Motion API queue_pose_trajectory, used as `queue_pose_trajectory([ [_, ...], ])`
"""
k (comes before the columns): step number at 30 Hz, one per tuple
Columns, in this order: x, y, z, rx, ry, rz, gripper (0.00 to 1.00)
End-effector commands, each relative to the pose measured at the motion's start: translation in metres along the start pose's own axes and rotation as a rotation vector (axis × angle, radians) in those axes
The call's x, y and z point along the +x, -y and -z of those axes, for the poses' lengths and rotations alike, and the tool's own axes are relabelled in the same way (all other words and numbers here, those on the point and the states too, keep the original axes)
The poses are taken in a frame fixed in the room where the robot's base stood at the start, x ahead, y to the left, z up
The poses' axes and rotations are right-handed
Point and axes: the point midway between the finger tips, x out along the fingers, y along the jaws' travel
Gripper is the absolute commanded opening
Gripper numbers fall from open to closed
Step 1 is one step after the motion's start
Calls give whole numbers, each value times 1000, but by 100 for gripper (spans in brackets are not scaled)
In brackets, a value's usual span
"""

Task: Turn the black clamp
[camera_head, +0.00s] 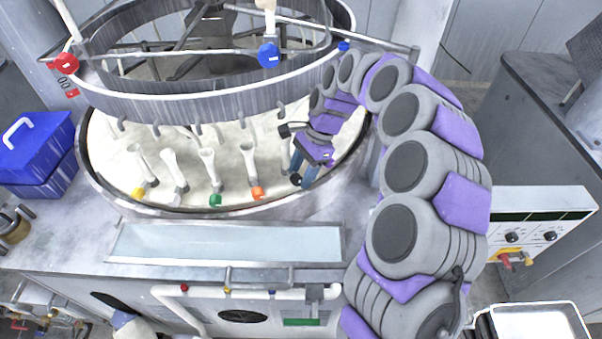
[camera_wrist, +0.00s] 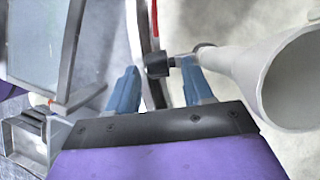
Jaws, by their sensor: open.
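The black clamp (camera_head: 296,180) sits at the right end of a row of coloured clamps along the front rim of the round machine. In the wrist view the black clamp (camera_wrist: 157,66) is a small dark knob on a thin metal stem, in the gap between my two blue fingertips. My gripper (camera_head: 303,174) reaches down over it from above, and it also shows in the wrist view (camera_wrist: 161,72). The fingers are open, one on each side of the clamp. I cannot tell whether either finger touches it.
A white funnel tube (camera_wrist: 290,75) stands close to the right finger. Orange (camera_head: 257,193), green (camera_head: 215,200) and yellow (camera_head: 138,193) clamps lie to the left. The raised metal ring (camera_head: 200,107) is behind. A blue box (camera_head: 37,150) stands at far left.

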Motion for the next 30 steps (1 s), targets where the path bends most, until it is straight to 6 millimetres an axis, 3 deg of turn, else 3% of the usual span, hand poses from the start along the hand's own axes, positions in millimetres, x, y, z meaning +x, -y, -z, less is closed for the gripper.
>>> queue_pose_trajectory([
  [12,7,0,0,0,0,2,50],
  [27,7,1,0,0,0,3,2],
  [30,6,1,0,0,0,3,0],
])
